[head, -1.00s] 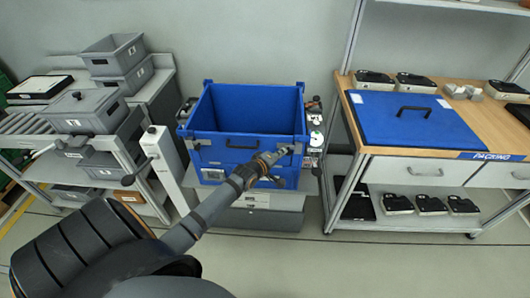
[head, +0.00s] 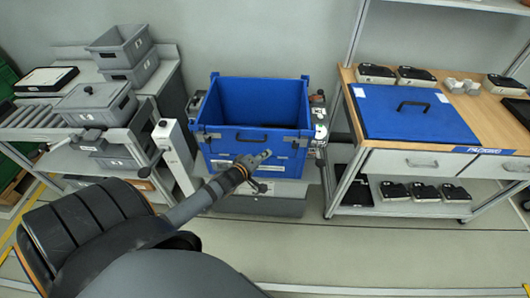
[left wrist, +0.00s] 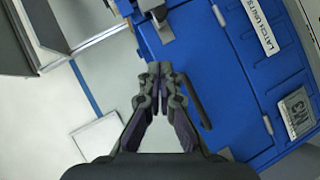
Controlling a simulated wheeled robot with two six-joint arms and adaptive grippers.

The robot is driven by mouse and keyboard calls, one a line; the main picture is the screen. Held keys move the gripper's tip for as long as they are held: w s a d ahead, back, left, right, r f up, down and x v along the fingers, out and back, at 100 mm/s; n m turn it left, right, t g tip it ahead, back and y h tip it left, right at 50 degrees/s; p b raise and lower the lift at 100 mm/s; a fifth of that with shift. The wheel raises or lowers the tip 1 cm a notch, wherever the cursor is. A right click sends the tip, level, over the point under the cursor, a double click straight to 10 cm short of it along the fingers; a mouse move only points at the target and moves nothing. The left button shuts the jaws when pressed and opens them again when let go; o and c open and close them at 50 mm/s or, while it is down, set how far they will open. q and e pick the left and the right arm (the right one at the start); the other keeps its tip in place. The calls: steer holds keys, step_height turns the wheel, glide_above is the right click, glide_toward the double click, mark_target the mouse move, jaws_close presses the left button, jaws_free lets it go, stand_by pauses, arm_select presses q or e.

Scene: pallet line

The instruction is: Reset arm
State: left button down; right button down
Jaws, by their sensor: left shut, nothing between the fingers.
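My left arm comes in from the lower left of the head view. Its left gripper (head: 256,158) is in front of the near wall of an open blue crate (head: 225,150), below the crate's rim. In the left wrist view the left gripper (left wrist: 161,70) has its fingers together with nothing between them. The crate's blue wall (left wrist: 225,75) fills the right side there, with a dark handle beside the fingers. I cannot tell whether the gripper touches the crate. My right gripper is not in view.
A packing table (head: 490,152) at the right bears a blue lid (head: 385,125) with a black handle and several dark devices. At the left are grey bins (head: 100,105) on a roller conveyor (head: 38,116). A white post (head: 172,150) stands left of the crate. The floor in front is clear.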

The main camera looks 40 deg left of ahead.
arm_select(q)
steer(key=s+a+f+m+g+y, duration=0.15)
steer(key=s+f, duration=0.25)
steer(key=f, duration=0.4)
steer(key=s+a+f+m+g, duration=0.15)
steer(key=s+f, duration=0.25)
steer(key=f, duration=0.4)
steer(key=s+a+f+m+g+y, duration=0.1)
steer(key=s+f+m+g, duration=0.15)
steer(key=s+f, duration=0.4)
steer(key=s+d+f+m+g, duration=0.4)
steer(key=s+f, duration=0.5)
steer(key=s, duration=0.4)
steer(key=s+d+f+m+g+h, duration=0.1)
steer(key=s+d+f+m+g, duration=0.2)
steer(key=s+f, duration=0.7)
steer(key=s+d+m, duration=0.1)
steer(key=s+d, duration=0.1)
steer(key=s, duration=0.1)
steer(key=shift+s+f+m+g, duration=0.2)
steer(key=shift+s+m+g, duration=0.15)
steer(key=shift+s, duration=0.05)
